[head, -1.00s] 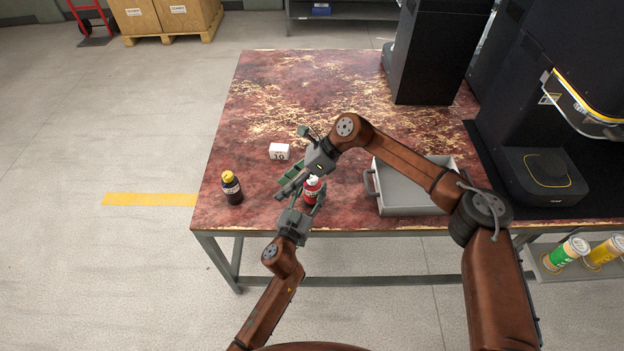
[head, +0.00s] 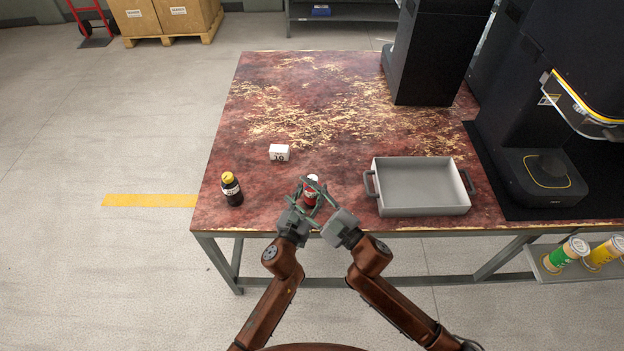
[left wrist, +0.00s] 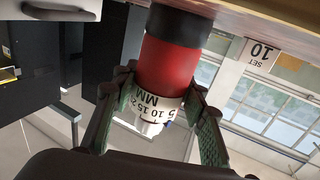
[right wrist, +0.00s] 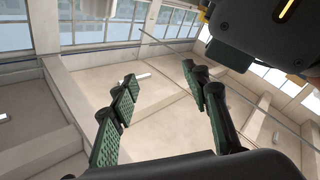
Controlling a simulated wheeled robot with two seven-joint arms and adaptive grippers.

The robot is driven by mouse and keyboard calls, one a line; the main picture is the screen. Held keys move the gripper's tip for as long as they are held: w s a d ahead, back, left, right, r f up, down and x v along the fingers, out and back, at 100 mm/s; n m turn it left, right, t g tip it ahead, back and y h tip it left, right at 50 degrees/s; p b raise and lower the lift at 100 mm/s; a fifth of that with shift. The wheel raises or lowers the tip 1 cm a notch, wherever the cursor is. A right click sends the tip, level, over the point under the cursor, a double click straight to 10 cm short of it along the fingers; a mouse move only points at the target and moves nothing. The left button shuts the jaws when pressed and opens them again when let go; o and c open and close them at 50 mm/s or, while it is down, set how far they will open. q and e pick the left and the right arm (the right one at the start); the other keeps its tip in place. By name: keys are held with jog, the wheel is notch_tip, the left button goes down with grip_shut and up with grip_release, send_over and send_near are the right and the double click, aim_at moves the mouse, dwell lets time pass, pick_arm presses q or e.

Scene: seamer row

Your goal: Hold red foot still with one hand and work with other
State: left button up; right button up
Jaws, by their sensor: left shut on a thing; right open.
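The red foot (head: 311,191) stands near the table's front edge, with a white top. In the left wrist view the red foot (left wrist: 172,62) has a black band at its base and a white scale band marked in MM. My left gripper (head: 303,199) is shut around it; its fingers (left wrist: 160,97) lie on either side near the scale band. My right gripper (head: 319,199) is open beside it on the right, its fingers close to the left gripper's and partly overlapping in the head view. The right wrist view shows empty space between its fingers (right wrist: 162,95).
A white block marked 10 (head: 279,152) lies behind the foot. A dark bottle with yellow cap (head: 232,189) stands at left. A grey two-handled tray (head: 420,210) stands at right, before black machines (head: 425,50). The table's middle back (head: 310,95) is clear.

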aim_at(312, 178)
jog(key=s+d+f+m+t+h, duration=0.1)
jog(key=d+f+m+h, duration=0.2)
jog(key=d+m, duration=0.2)
jog(key=d+f+m+t+h, duration=0.1)
jog(key=d+f+m+h, duration=0.1)
jog(key=d+m, duration=0.25)
jog(key=x, duration=1.1)
jog(key=shift+w+a+f, duration=0.2)
jog(key=shift+w+a, duration=0.05)
jog(key=shift+w, duration=0.1)
grip_shut()
